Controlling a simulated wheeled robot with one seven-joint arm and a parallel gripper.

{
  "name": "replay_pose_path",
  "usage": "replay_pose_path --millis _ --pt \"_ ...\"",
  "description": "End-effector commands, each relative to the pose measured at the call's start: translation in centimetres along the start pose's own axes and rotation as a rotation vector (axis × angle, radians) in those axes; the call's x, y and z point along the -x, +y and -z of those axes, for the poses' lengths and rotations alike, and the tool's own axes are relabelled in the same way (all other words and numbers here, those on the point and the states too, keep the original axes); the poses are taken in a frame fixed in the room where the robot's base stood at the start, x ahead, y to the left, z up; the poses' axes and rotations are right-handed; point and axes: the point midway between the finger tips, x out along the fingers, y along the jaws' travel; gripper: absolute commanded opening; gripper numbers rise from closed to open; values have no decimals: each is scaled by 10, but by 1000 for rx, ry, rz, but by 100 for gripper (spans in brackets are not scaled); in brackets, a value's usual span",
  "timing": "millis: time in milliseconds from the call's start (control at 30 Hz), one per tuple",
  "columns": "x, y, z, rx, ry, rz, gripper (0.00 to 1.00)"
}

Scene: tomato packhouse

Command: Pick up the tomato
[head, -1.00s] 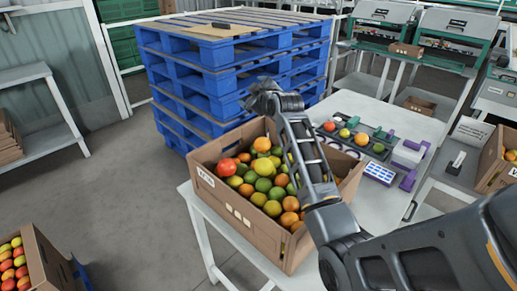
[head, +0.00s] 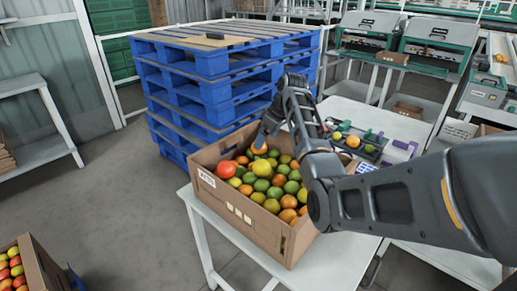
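A large red tomato (head: 226,169) lies at the left end of an open cardboard box (head: 238,213) filled with green, yellow and orange fruit. My gripper (head: 262,138) points down over the back of this box, to the right of and behind the red tomato. An orange fruit (head: 259,149) shows right at its tip. The fingers are too small and dark to show whether they are open, shut or touching that fruit. My forearm covers the right end of the box.
The box stands on a white table (head: 205,225). Blue pallets (head: 195,105) are stacked behind it. A dark tray with several fruits (head: 352,141) lies behind my arm. Another fruit box (head: 45,265) is at the lower left. Grey floor is clear on the left.

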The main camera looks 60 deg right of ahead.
Motion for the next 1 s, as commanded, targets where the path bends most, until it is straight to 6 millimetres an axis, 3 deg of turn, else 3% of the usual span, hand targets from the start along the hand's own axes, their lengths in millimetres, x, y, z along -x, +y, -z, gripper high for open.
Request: replay_pose_path --millis 333,667,1000 --pt "-45 0 2 2 -1 0 92" --pt "-53 0 2 1 1 -2 92" --pt "-52 1 2 1 1 -2 60"
